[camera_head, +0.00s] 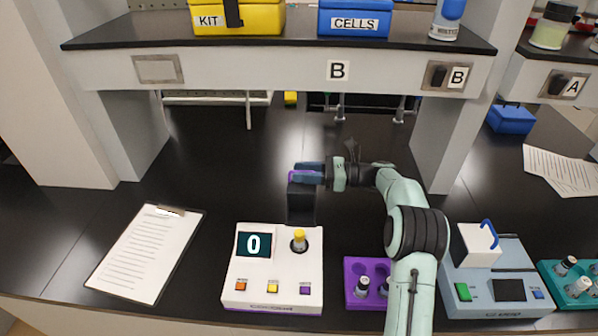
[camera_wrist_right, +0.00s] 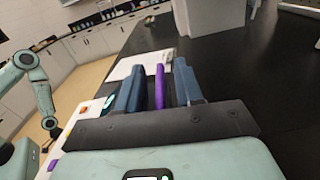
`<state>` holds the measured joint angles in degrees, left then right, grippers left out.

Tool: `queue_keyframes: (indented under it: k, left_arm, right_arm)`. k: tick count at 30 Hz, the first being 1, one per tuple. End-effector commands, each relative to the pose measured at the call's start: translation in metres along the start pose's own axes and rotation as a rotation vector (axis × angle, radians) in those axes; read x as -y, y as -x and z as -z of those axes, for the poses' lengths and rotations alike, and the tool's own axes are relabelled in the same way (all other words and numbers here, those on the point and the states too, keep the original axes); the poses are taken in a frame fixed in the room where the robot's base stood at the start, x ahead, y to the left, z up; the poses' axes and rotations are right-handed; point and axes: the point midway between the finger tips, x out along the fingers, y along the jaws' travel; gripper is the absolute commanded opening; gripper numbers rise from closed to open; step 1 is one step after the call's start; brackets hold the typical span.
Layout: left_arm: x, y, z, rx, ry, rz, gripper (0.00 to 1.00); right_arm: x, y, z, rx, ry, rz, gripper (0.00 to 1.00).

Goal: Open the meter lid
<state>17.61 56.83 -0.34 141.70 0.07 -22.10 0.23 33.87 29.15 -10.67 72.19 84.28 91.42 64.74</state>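The meter (camera_head: 248,290) is a white box with a display reading 0 and coloured buttons. A yellow-capped vial (camera_head: 299,240) stands in its dark round well. The dark lid (camera_head: 301,205) stands upright behind the well, its top edge purple. My right gripper (camera_head: 308,173) is at that top edge, reaching in from the right. In the right wrist view its blue fingers (camera_wrist_right: 160,85) stand on either side of the purple edge (camera_wrist_right: 160,87), with narrow gaps showing.
A clipboard (camera_head: 146,252) lies left of the meter. A purple rack (camera_head: 352,272) with vials and a grey-blue device (camera_head: 490,280) stand to the right. A shelf (camera_head: 290,68) with yellow and blue boxes spans the back. The bench behind and left of the lid is clear.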

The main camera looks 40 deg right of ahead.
Motion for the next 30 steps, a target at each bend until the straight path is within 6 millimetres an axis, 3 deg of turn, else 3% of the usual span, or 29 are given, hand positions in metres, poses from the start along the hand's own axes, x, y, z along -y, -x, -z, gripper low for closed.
queue_keyframes:
  k: [6, 14, 17, 18, 30]
  left_arm:
    - [-0.0007, 0.0011, 0.0006, -0.001, 0.000, 0.000, 0.43]
    - [-0.0007, 0.0011, 0.0006, -0.001, 0.000, 0.000, 0.43]
    - [-0.0006, 0.0011, 0.0006, -0.001, 0.000, 0.000, 0.43]
    - [-0.0006, 0.0011, 0.0006, -0.001, 0.000, 0.000, 0.43]
    - [0.0026, -0.0051, -0.0025, 0.004, 0.001, 0.001, 0.43]
  right_arm:
    - [-0.0001, -0.0144, 0.0002, 0.000, 0.000, 0.000, 0.36]
    - [-0.0001, -0.0150, 0.0004, 0.000, -0.001, 0.000, 0.36]
    - [-0.0001, -0.0149, 0.0004, 0.000, -0.001, 0.000, 0.03]
    - [0.0000, -0.0149, 0.0003, 0.000, -0.001, 0.000, 0.00]
    - [-0.0048, -0.0140, -0.0022, 0.001, 0.039, 0.002, 0.00]
